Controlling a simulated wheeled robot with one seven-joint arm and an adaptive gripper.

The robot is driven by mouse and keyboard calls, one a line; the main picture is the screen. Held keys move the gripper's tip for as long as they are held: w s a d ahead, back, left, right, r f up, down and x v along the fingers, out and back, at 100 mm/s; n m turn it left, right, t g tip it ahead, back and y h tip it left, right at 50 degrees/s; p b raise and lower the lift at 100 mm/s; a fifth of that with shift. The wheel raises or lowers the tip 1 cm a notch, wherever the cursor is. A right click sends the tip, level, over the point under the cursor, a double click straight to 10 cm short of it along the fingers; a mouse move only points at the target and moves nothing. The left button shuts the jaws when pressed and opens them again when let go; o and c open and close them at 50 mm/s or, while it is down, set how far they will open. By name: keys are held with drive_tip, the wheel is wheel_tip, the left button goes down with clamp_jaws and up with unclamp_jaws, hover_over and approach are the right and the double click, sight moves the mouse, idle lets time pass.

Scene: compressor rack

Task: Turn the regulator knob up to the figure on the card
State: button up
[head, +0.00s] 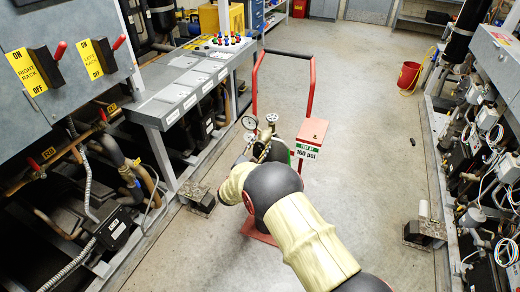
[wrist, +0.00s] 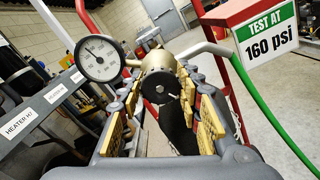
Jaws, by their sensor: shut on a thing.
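The card (wrist: 267,38) reads "TEST AT 160 psi" under a red box; it also shows in the head view (head: 307,154). The regulator knob (wrist: 160,82), a brass-coloured round body with a dark end, sits between the fingers of my gripper (wrist: 161,92). My gripper is shut on it, a finger on each side. A round white gauge (wrist: 98,58) stands left of the knob; its needle points to the upper left, and its figures are too small to read. In the head view my arm mostly hides the knob, and the gauge (head: 250,122) shows beyond it.
The regulator is on a red cart with a tall handle (head: 311,88). A green hose (wrist: 262,98) runs down at the right. A grey bench (head: 188,85) lines the left and piped racks line the right. The floor behind the cart is clear to a red bucket (head: 408,74).

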drive_tip(key=shift+f+m+b, duration=0.1)
drive_tip(key=shift+m+b, duration=0.25)
drive_tip(key=shift+m, duration=0.25)
drive_tip(key=o, duration=1.2)
drive_tip(key=v, duration=1.2)
